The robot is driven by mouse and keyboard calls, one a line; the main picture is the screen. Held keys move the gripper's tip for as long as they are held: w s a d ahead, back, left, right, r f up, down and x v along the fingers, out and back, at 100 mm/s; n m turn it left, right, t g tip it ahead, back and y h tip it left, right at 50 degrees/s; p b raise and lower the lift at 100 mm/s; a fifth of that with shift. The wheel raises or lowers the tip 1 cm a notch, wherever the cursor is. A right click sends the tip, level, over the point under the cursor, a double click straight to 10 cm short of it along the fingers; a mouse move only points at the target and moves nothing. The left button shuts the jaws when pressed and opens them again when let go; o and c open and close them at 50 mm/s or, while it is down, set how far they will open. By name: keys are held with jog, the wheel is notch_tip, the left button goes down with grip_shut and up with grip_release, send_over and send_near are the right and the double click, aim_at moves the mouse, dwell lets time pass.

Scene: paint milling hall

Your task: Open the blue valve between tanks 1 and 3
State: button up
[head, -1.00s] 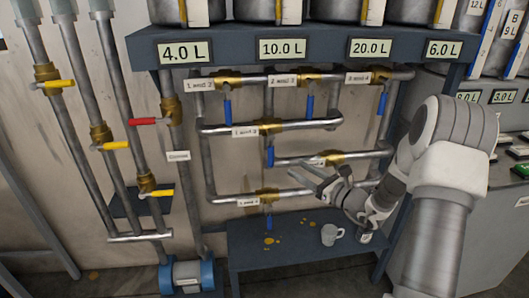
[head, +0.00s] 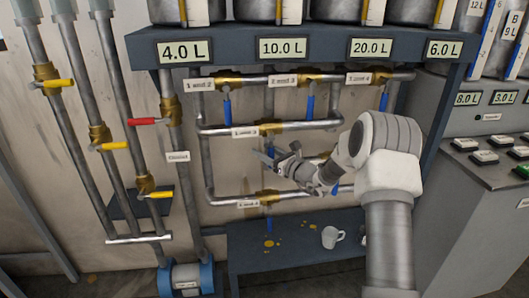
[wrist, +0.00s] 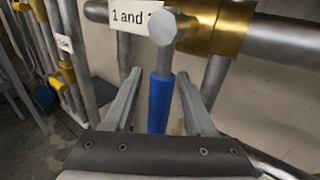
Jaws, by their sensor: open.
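The valve labelled "1 and 3" sits on the middle horizontal pipe, with a brass body (head: 271,128) and a white label (head: 245,131). In the wrist view its blue handle (wrist: 159,103) hangs straight down, across the pipe, below a grey stem and the brass body (wrist: 222,28). The label beside it reads "1 and", its last figure hidden. My gripper (head: 266,159) is open, its fingers (wrist: 159,78) on either side of the handle, with gaps visible. In the head view my gripper hides most of this handle.
Other blue handles hang close by at "1 and 2" (head: 227,104), "2 and 3" (head: 308,106) and "3 and 4" (head: 384,98). Below, a mug (head: 331,236) stands on a dark bench (head: 300,255). A button console (head: 480,172) stands at the right.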

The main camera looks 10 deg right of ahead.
grip_shut()
dwell(0.3)
dwell(1.1)
